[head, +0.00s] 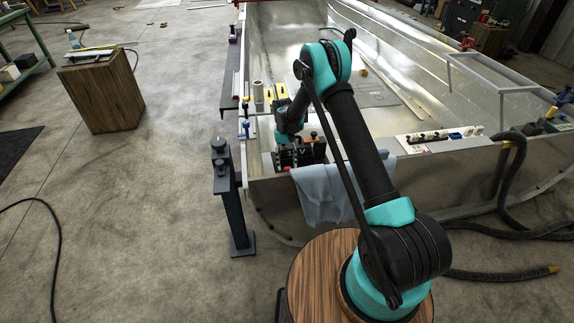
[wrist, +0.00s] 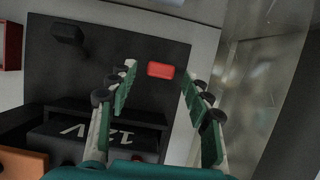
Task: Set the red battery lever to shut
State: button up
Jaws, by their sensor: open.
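The red battery lever (wrist: 160,69) shows in the wrist view as a small red block against a dark grey panel (wrist: 110,75). My gripper (wrist: 157,78) is open, and the red lever appears between its two fingertips. I cannot tell whether either finger touches it. A black battery (wrist: 85,135) marked "12V" lies below the panel, partly behind the left finger. In the head view my gripper (head: 290,135) is lowered at the black battery box (head: 300,156) in the near left corner of the hull, and my arm and gripper hide much of that corner. I cannot tell the lever's setting.
A black knob (wrist: 68,36) stands on the panel's upper left. A blue-grey cloth (head: 325,195) hangs over the hull's near edge. A white strip with small parts (head: 440,138) lies to the right. A dark post stand (head: 230,200) stands left of the hull. The hull's middle is mostly clear.

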jog(key=v, duration=1.1)
jog(key=shift+r, duration=0.2)
jog(key=shift+w, duration=0.1)
